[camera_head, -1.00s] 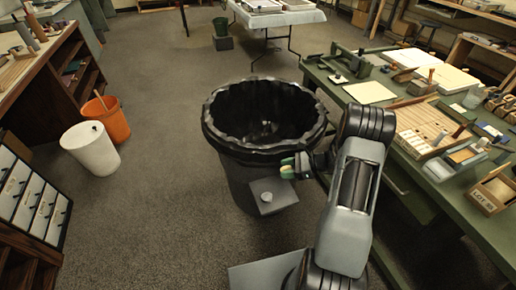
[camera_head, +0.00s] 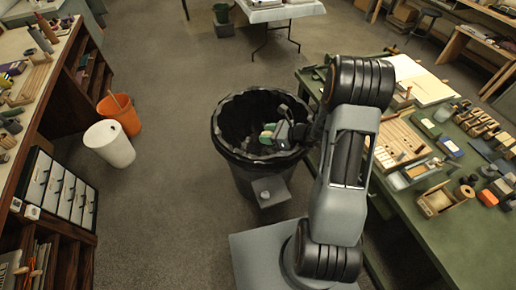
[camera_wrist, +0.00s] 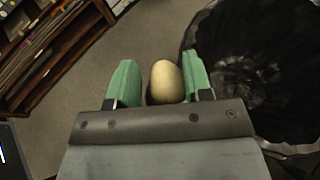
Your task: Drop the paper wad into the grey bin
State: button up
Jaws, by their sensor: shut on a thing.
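The grey bin (camera_head: 254,178) looks dark, with a crumpled black liner over its rim, and stands on the floor in the middle of the head view. My gripper (camera_head: 270,134) shows in front of the right part of its dark opening; its exact height over the rim is hard to tell. In the wrist view my gripper's green fingers (camera_wrist: 158,80) are shut on a pale, rounded paper wad (camera_wrist: 166,84). There the bin's black liner (camera_wrist: 255,75) fills the right side, and the wad appears against the floor left of it. The wad is not distinct in the head view.
A green workbench (camera_head: 440,225) with wooden trays and blocks runs along the right, close to my arm. A white bucket (camera_head: 110,145) and an orange bucket (camera_head: 119,115) stand left of the bin, by a shelf unit (camera_head: 65,185). Carpet between is clear.

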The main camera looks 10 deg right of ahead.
aim_at(266, 152)
jog(key=u, duration=1.55)
jog(key=i, duration=1.8)
jog(key=z, duration=2.75)
jog(key=i, duration=0.5)
jog(key=z, duration=0.1)
